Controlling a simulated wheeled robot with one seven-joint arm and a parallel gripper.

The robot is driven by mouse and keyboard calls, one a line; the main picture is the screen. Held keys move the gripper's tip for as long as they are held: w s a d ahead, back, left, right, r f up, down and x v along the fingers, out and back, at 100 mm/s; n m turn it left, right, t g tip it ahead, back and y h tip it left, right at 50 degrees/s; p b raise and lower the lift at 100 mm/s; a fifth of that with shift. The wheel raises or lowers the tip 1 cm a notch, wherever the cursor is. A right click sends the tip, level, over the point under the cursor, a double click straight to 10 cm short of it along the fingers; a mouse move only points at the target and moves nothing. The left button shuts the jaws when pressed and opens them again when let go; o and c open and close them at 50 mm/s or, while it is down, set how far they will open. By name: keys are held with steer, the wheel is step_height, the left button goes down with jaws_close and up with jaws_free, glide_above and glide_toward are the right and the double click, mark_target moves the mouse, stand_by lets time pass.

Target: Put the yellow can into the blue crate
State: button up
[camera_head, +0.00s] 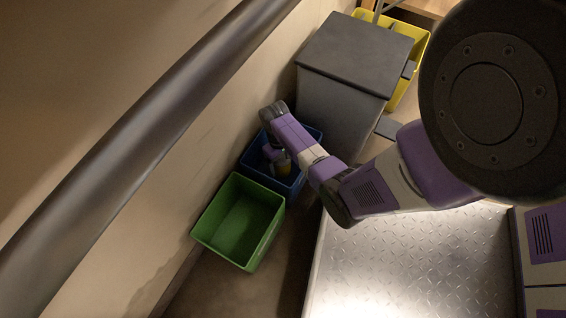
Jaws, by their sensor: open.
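The blue crate (256,186) stands on the floor against the wall, between the green crate and a grey bin. My arm reaches over it from the right, and its wrist bends down so that my gripper (281,160) is at the crate's opening. My gripper is open. The fingers are small and dark here, and I cannot tell whether they touch the can or whether it rests on the crate floor.
An empty green crate (240,222) stands just in front of the blue one. A grey lidded bin (345,100) is close behind it, with a yellow crate (421,44) beyond. A metal rail (150,130) runs along the wall. A metal tread-plate platform (420,265) lies at lower right.

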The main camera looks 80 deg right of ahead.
steer(key=r+p, duration=0.2)
steer(key=r, duration=0.2)
steer(key=w+r+p, duration=0.1)
steer(key=r+p, duration=0.1)
steer(key=r, duration=0.1)
steer(key=d+r+p, duration=0.1)
steer(key=r+p, duration=0.1)
steer(key=r, duration=0.2)
steer(key=shift+w+r, duration=0.2)
steer(key=shift+r, duration=0.15)
